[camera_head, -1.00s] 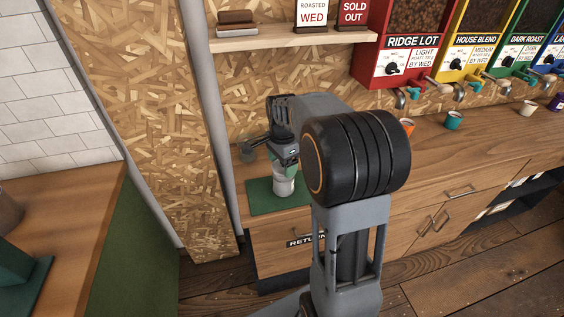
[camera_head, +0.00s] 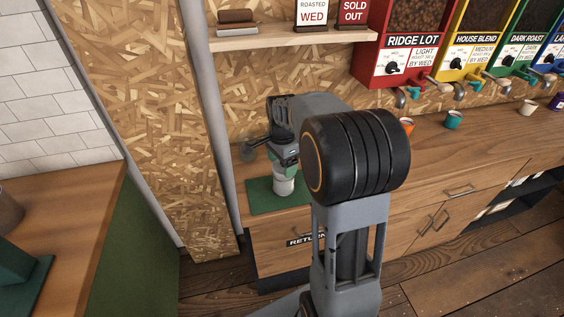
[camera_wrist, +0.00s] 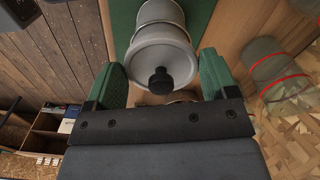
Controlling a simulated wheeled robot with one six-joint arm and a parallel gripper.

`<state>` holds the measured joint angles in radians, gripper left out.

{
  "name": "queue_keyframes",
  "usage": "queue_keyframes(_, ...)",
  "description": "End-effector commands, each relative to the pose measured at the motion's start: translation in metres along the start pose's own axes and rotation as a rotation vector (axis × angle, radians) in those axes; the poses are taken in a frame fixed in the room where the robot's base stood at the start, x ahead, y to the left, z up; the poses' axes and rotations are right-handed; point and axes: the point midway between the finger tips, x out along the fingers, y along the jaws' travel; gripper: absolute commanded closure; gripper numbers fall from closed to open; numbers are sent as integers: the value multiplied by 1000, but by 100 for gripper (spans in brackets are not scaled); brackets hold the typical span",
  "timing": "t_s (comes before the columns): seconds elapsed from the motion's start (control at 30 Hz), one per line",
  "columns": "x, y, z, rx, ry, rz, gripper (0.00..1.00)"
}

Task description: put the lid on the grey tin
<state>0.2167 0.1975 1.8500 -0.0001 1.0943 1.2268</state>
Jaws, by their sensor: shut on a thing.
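The grey tin (camera_head: 284,187) stands upright on a green mat (camera_head: 262,204) at the left end of the wooden counter. My gripper (camera_head: 285,168) is directly above it, pointing down. In the wrist view the lid (camera_wrist: 145,62), a round grey disc with a black knob, sits between the two green fingers of my gripper, which is shut on it. The tin (camera_wrist: 160,12) shows right behind the lid in that view. The lid is lined up over the tin's mouth, at or very near its rim; I cannot tell whether it is fully seated.
A clear container with red bands (camera_wrist: 278,75) stands beside the mat. An orange cup (camera_head: 407,125), a teal cup (camera_head: 453,120) and a white cup (camera_head: 527,107) stand farther right under the bean dispensers (camera_head: 400,45). A shelf (camera_head: 290,40) hangs above. The counter's middle is clear.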

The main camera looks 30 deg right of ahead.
Motion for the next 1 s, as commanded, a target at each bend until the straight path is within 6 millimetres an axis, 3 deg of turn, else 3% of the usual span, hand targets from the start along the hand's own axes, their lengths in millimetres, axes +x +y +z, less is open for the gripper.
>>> queue_keyframes(0.37,0,0,0,0,0,0,43)
queue_keyframes(0.4,0,0,0,0,0,0,20)
queue_keyframes(0.6,0,0,0,0,0,0,1)
queue_keyframes(1.0,0,0,0,0,0,0,0)
